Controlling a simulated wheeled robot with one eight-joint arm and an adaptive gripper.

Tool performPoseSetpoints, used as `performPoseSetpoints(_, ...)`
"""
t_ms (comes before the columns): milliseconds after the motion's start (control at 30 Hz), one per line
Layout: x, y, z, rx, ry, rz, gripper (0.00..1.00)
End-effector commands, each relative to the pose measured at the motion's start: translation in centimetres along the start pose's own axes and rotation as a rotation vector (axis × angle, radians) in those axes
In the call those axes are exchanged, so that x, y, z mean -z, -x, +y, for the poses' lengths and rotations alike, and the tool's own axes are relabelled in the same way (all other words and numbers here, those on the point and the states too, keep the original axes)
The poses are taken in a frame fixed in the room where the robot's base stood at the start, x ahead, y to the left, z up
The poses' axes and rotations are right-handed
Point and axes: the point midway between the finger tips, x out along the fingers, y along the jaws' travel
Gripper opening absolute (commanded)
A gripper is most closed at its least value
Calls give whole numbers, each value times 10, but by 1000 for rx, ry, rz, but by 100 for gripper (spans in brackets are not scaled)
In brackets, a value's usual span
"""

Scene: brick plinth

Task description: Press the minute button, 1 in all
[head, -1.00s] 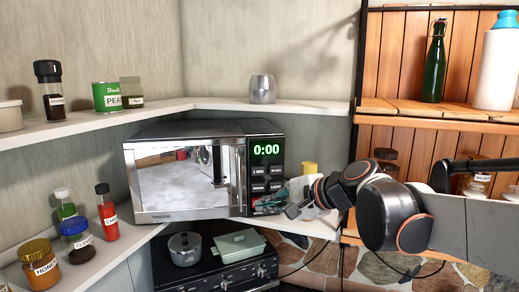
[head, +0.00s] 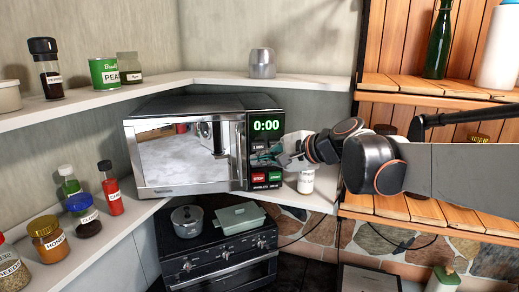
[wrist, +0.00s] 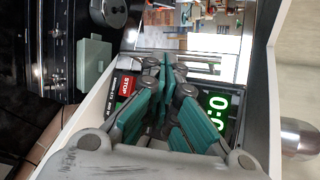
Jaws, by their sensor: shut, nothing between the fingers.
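The microwave (head: 185,155) stands on the corner shelf, its green display (head: 266,126) reading 0:00. The minute button (head: 258,147) is the upper left key below the display; its small label looks like "1 MIN". My gripper (head: 254,159) is shut and empty in front of the control panel, just below that button, and hides the middle keys. I cannot tell whether it touches the panel. In the wrist view my shut gripper (wrist: 165,72) lies between the red STOP key (wrist: 126,86) and the display (wrist: 217,110); the minute button is hidden there by the fingers.
A white-capped jar (head: 306,181) stands on the shelf right of the microwave, below my arm. Spice jars and a honey jar (head: 48,238) line the left shelf. A stove (head: 215,245) with a pot (head: 188,218) is below. A steel cup (head: 262,62) stands above.

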Motion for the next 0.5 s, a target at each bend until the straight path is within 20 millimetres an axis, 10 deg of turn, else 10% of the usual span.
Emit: performPoseSetpoints(500,26,-36,-26,0,1,-1,0)
